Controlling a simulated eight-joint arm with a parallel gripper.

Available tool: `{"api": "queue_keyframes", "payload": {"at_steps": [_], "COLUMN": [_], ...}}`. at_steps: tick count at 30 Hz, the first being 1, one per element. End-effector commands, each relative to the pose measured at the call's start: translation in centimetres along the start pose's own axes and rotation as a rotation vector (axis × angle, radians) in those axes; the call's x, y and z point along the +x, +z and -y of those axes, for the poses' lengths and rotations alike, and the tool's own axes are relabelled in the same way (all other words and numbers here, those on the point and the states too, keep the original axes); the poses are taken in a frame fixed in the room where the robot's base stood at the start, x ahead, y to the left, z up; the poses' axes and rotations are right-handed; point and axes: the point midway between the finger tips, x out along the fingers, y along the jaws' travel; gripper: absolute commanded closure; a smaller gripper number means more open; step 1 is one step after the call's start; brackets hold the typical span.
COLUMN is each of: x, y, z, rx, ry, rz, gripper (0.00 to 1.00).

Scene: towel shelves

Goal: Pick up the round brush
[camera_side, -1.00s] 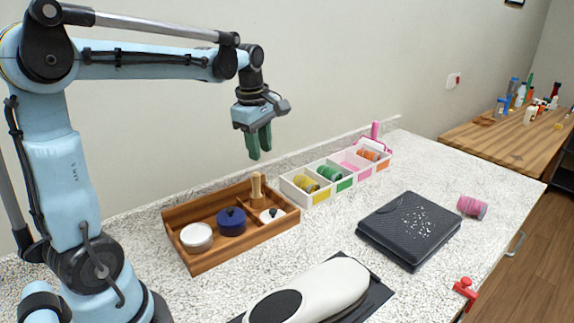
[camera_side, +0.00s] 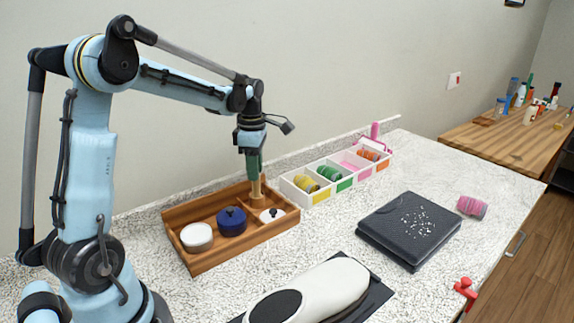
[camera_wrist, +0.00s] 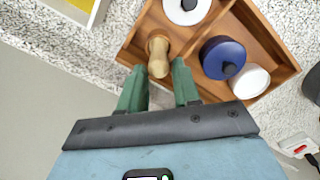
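The round brush, as I take it, is the upright wooden piece with a rounded handle (camera_side: 256,190) in the wooden tray (camera_side: 203,263), at the tray's back right compartment. In the wrist view its handle (camera_wrist: 158,57) shows just ahead of the fingertips. My gripper (camera_side: 254,177) points down over the brush, its green fingers overlapping the top of the handle in the side view. In the wrist view my gripper (camera_wrist: 160,70) is open, one finger on each side of the handle line, with a gap between them. I cannot tell whether a finger touches the handle.
The tray also holds a white round pot (camera_side: 196,236), a blue pot (camera_side: 231,221) and a white lidded pot (camera_side: 272,215). A white divided box (camera_side: 321,194) with coloured rolls stands to the right. A black case (camera_side: 408,229) and a pink roll (camera_side: 471,207) lie farther right.

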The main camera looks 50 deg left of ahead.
Motion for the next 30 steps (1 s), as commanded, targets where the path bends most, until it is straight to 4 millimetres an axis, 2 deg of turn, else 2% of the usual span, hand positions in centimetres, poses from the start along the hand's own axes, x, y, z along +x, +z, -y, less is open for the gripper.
{"api": "queue_keyframes", "payload": {"at_steps": [10, 20, 27, 30], "x": [4.3, 5.0, 5.0, 5.0], "y": [0.1, 0.1, 0.1, 0.1], "z": [-0.2, -0.1, -0.1, -0.1], "rx": [0.001, 0.001, 0.001, 0.001], "ry": [0.000, 0.000, 0.000, 0.000], "rz": [0.000, 0.000, 0.000, 0.000], "gripper": [0.68, 0.68, 1.00, 1.00]}}
